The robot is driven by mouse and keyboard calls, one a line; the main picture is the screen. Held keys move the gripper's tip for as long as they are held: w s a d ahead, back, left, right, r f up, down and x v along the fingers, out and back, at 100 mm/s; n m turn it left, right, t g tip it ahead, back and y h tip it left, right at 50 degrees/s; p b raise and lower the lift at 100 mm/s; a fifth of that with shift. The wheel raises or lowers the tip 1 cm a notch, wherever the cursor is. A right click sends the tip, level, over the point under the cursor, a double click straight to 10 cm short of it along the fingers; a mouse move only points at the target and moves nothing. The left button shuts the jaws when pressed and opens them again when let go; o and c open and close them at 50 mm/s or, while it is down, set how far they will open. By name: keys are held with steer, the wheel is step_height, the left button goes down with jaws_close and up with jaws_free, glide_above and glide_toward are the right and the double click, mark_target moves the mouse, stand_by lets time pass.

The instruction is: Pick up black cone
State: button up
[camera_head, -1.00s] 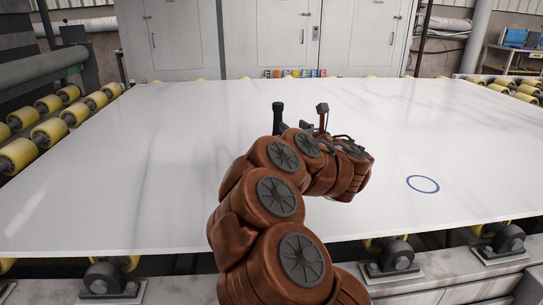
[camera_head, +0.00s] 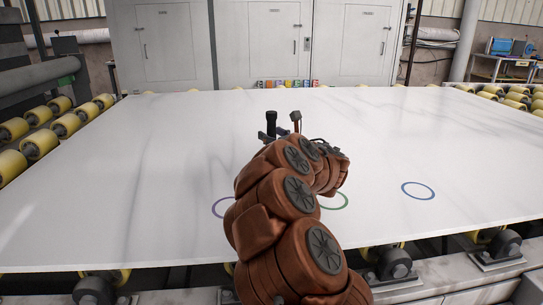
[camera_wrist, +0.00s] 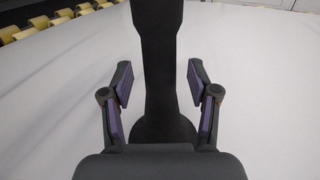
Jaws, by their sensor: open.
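The black cone (camera_head: 271,121) stands upright on the white slab (camera_head: 120,180), just beyond the end of my arm in the head view. In the wrist view the black cone (camera_wrist: 158,60) shows as a tall dark shape with a flared lower end. Its top runs out of the picture. My gripper (camera_wrist: 160,84) is open, with one purple-padded finger on each side of the cone and a visible gap on both sides. My gripper's body hides the lowest part of the view. In the head view my arm mostly hides the gripper.
A row of small coloured blocks (camera_head: 288,84) sits at the slab's far edge. A blue ring (camera_head: 418,190), a green ring (camera_head: 340,201) and a purple ring (camera_head: 219,209) are marked on the slab. Yellow rollers (camera_head: 40,145) line the sides. The slab's left is clear.

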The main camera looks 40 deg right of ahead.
steer(key=shift+w+d, duration=0.1)
steer(key=shift+w, duration=0.2)
steer(key=shift+c, duration=0.3)
jaws_close()
stand_by(0.3)
